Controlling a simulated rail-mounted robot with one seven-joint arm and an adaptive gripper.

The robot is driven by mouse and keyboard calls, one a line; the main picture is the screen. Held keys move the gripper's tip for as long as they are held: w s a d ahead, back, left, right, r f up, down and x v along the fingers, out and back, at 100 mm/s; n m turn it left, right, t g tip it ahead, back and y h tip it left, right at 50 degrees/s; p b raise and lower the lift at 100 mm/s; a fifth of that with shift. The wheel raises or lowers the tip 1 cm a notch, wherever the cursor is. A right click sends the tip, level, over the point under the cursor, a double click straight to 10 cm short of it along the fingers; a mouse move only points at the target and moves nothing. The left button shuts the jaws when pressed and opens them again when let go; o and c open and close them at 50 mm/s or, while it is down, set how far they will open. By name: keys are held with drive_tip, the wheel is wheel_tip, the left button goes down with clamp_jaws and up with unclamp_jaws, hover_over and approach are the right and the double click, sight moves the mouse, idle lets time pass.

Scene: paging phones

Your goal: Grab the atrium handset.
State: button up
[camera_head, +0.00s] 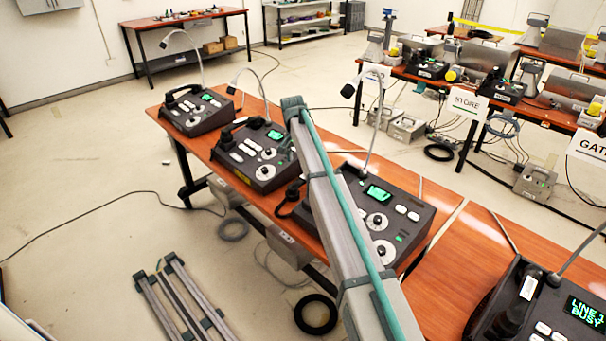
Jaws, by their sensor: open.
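No label reading atrium is legible, so I cannot tell which handset is the atrium one. Several dark desk phones with handsets stand on the orange tables. The far-left phone (205,118) has a black handset (182,94) on its left side. The second phone (262,170) has a dark handset (231,130) at its left. The third phone (410,214) is partly hidden by a grey beam, with a black handset part (291,199) at its left edge. The near-right phone (545,325) shows "LINE 1 BUSY" and has a dark handset (513,304). My gripper is not in view.
The grey beam with a teal strip (340,215) crosses the front table (444,216). Grey bars (182,300) and a black ring (315,314) lie low at the front. Signs reading "STORE" (467,104) and "GAT" (588,150) hang at the back tables. Floor at left is mostly clear.

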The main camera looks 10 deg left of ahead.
drive_tip(key=d+r+m, duration=0.1)
drive_tip(key=w+d+m+g, duration=0.1)
drive_tip(key=d, duration=0.1)
drive_tip(key=shift+r+m+y+p, duration=0.4)
drive_tip(key=shift+d, duration=0.2)
drive_tip(key=shift+m, duration=0.3)
wheel_tip(320, 180, down, 6)
drive_tip(key=shift+r+p, duration=0.2)
drive_tip(key=shift+p, duration=0.35)
drive_tip(key=shift+s+a+f+p, duration=0.1)
drive_tip(key=shift+f+p, duration=0.35)
drive_tip(key=shift+f, duration=0.9)
drive_tip(key=shift+s+f+p, duration=0.1)
drive_tip(key=shift+f+p, duration=0.35)
drive_tip(key=shift+f, duration=0.85)
drive_tip(key=shift+c, duration=0.4)
clamp_jaws()
